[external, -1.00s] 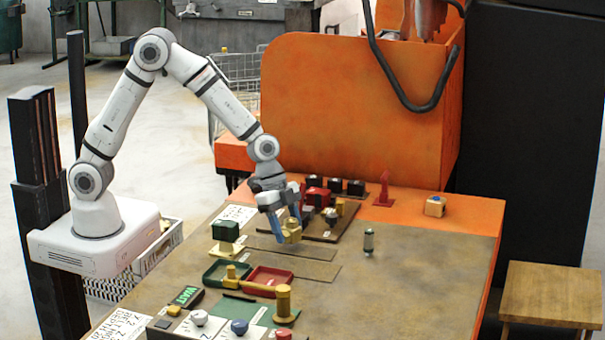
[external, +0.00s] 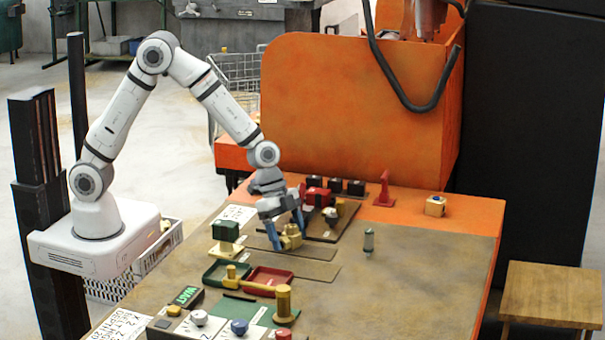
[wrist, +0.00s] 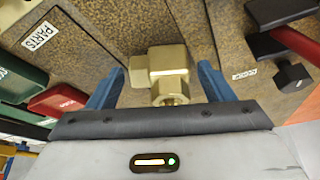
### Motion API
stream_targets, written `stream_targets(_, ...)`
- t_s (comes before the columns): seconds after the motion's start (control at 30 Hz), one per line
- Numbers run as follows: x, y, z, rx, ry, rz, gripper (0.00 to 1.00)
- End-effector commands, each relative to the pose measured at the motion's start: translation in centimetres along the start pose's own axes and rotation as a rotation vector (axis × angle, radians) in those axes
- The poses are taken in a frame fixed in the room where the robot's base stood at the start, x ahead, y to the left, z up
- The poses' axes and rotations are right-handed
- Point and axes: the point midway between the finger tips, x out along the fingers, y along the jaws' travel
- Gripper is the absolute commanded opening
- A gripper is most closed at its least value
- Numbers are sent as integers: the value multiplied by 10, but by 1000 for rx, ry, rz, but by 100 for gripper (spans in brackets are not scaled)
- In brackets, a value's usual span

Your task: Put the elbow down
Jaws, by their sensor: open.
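The brass elbow (external: 291,238) rests on the table top, on or beside the strips marked on it. In the wrist view the elbow (wrist: 165,73) lies between the two blue fingers, with a gap visible on each side. My gripper (external: 289,236) is open around the elbow, its fingertips low near the table surface. The gripper (wrist: 163,85) also shows in the wrist view, with fingers apart.
A green tray (external: 208,279) and a red tray (external: 256,286) sit in front of the elbow. A dark fixture board (external: 325,235) with red and black clamps stands close behind right. A small cylinder (external: 369,240) stands to the right. The table's right side is clear.

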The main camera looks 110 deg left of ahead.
Motion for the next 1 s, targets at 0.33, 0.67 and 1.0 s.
stream_targets(0.33, -31, -1, -2, 1, 4, -4, 74)
stream_targets(0.67, -99, -1, -1, -1, 3, -3, 74)
stream_targets(1.0, -137, 20, 3, -18, -10, 2, 74)
